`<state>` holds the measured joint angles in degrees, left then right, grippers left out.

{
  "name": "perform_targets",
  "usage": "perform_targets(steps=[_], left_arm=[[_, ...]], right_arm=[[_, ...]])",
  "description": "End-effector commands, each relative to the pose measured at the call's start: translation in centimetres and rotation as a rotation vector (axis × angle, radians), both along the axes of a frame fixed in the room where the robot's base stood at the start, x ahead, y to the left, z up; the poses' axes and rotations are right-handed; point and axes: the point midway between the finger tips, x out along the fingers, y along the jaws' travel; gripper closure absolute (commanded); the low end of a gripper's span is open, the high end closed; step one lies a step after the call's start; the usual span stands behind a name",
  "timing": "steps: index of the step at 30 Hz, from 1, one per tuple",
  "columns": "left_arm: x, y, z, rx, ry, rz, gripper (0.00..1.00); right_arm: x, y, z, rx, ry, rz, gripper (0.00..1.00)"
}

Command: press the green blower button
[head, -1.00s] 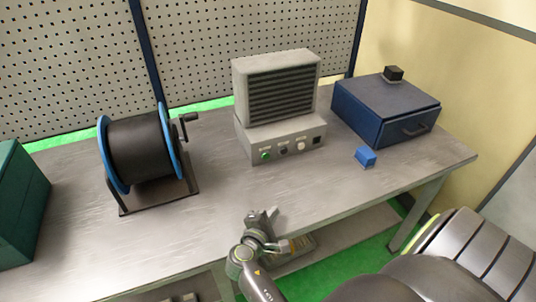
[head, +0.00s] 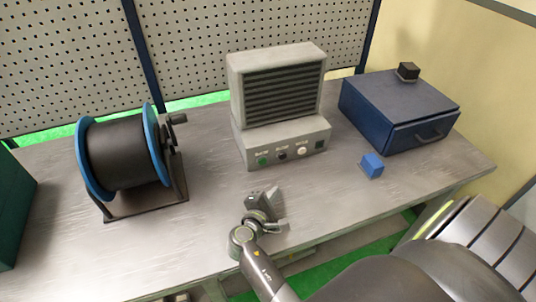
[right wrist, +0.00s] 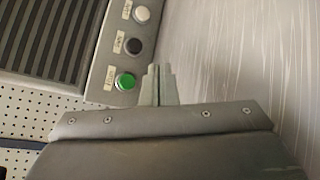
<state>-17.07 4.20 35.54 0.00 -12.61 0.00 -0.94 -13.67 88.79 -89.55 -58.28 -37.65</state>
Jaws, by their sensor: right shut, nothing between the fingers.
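The green button (head: 262,161) is the leftmost control on the front of the grey blower box (head: 288,148). My right gripper (head: 264,193) is shut and empty, over the table in front of the box. In the right wrist view its closed fingertips (right wrist: 158,70) point toward the box, just to the right of the green button and apart from it. My left gripper is not in view.
A black button (head: 282,155) and a white button (head: 302,150) sit right of the green one. A blue block (head: 372,166) lies near a blue drawer box (head: 400,112). A cable reel (head: 125,160) stands at left. The table front is mostly clear.

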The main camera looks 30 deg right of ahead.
Motion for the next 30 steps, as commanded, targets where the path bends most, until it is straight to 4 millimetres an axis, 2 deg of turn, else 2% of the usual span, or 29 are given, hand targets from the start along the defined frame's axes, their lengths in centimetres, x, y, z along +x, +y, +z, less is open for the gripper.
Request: perform_targets(steps=[16, 20, 30], left_arm=[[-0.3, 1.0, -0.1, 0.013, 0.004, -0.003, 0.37], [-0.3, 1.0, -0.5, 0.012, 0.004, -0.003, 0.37], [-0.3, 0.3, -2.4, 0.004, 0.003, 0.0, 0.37]], right_arm=[[0.4, -0.1, -0.1, 0.001, 0.0, 0.001, 1.0], [1.6, -0.4, -0.1, -0.003, -0.002, 0.001, 1.0], [6.2, -1.5, -0.2, -0.002, -0.003, 0.0, 1.0]])
